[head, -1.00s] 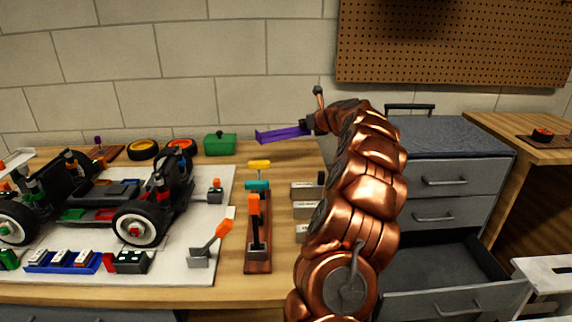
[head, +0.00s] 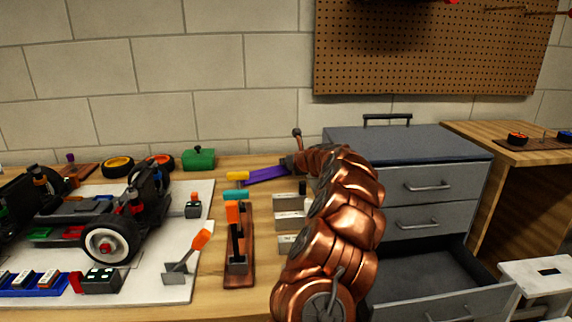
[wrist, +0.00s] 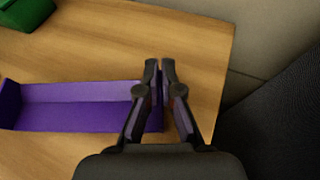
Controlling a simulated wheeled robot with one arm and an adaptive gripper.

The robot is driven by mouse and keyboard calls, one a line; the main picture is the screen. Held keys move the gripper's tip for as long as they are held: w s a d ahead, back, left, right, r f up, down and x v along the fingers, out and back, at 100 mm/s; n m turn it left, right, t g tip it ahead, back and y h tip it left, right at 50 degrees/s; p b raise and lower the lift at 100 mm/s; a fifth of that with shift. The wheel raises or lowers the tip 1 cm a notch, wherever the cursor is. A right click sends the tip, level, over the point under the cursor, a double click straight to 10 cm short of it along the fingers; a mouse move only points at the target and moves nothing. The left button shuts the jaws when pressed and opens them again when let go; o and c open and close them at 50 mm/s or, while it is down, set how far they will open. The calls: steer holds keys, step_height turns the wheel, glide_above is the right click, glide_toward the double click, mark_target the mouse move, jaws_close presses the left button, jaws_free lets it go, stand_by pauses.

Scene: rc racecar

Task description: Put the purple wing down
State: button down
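The purple wing (head: 267,174) is a long channel-shaped piece with raised ends. It is at the back right of the wooden workbench (head: 259,265), low over or on the top; I cannot tell whether it touches. In the wrist view the wing (wrist: 80,115) extends left from my gripper (wrist: 160,68). My gripper's two fingers are close together around the wing's right end plate, with purple showing between them. In the head view my gripper (head: 289,164) is small and mostly hidden behind my copper arm.
The racecar (head: 100,215) stands on a white mat at left. A green box (head: 198,158) stands at the back and shows in the wrist view (wrist: 27,12). A screwdriver rack (head: 238,250) stands in front of the wing. A grey drawer cabinet (head: 440,190) is right, its lower drawer open.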

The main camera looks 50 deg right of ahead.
steer(key=shift+f, duration=0.1)
steer(key=c, duration=1.3)
jaws_free()
